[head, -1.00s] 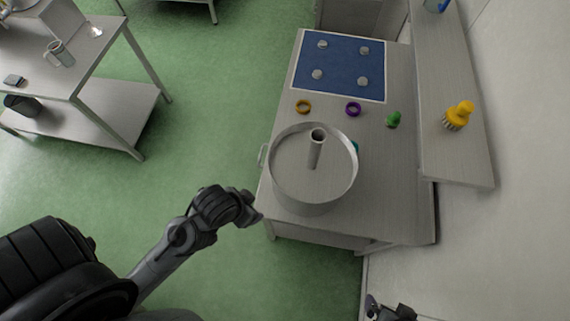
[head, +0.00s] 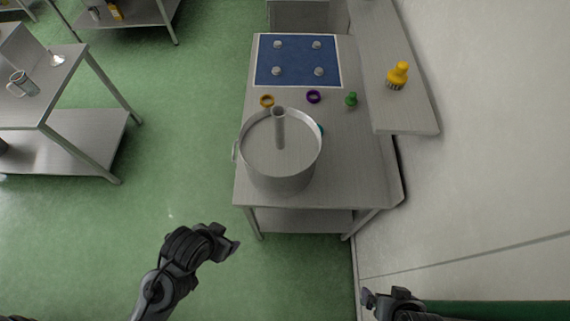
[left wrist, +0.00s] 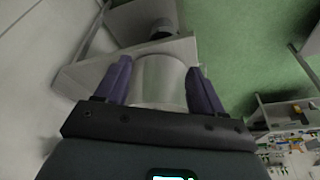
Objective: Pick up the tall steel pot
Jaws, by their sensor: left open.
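The tall steel pot (head: 281,178) stands upright near the front end of a steel table. It has a wide open rim, an upright tube inside and a side handle at the left. My left gripper (head: 236,246) is in front of the table, to the lower left of the pot and apart from it. In the left wrist view, its open fingers (left wrist: 160,82) frame the pot's wall (left wrist: 160,70) ahead, with nothing held. My right gripper (head: 368,302) shows at the bottom edge, right of the table; its jaw opening is unclear.
The table (head: 355,180) also carries a blue mat (head: 298,60) with several small grey discs, an orange ring (head: 267,101), a purple ring (head: 313,97) and a green piece (head: 351,100). A raised shelf (head: 405,120) with a yellow piece (head: 398,76) borders the right.

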